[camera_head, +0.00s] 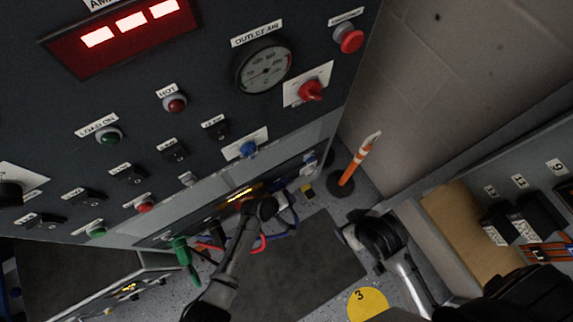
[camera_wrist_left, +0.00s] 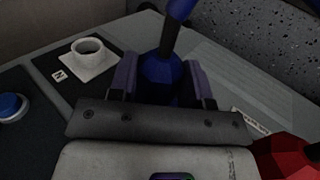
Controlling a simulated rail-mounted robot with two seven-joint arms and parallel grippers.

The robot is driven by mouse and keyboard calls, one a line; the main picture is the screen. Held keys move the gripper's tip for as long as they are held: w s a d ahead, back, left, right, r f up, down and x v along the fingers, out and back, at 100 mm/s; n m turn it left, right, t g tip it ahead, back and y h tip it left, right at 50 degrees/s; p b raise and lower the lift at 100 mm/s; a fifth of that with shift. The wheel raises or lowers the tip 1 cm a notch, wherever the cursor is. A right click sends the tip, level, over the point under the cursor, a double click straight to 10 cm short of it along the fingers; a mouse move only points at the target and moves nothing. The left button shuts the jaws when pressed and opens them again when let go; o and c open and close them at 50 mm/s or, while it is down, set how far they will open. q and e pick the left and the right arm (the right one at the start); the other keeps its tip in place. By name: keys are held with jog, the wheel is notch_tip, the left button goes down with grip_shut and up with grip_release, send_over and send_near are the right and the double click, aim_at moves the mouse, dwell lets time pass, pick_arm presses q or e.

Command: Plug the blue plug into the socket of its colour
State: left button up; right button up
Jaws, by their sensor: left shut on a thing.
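The blue plug (camera_wrist_left: 162,80) sits between the two fingers of my left gripper (camera_wrist_left: 161,82), with its dark stem and blue cable rising from it. In the head view my left gripper (camera_head: 264,208) is at the lower edge of the panel, with its fingertips hidden. In the left wrist view a pale round socket (camera_wrist_left: 88,52) on a square plate, by an "N" label, is left of the plug and apart from it. A blue round part (camera_wrist_left: 12,106) with a pale rim is at the left edge; I cannot tell if it is a socket. My right gripper (camera_head: 352,236) is away to the right, its fingers unclear.
A red faceted part (camera_wrist_left: 290,157) is close to my left gripper at lower right. A green plug (camera_head: 182,258) hangs below the panel (camera_head: 215,85) among loose cables. An orange-and-white post (camera_head: 358,162) stands right of the panel. The dark floor mat (camera_head: 305,275) is mostly clear.

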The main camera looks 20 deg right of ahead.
pick_arm(q)
jog(key=shift+w, duration=0.15)
jog(key=o, duration=0.8)
jog(key=shift+w, duration=0.1)
jog(key=o, duration=0.4)
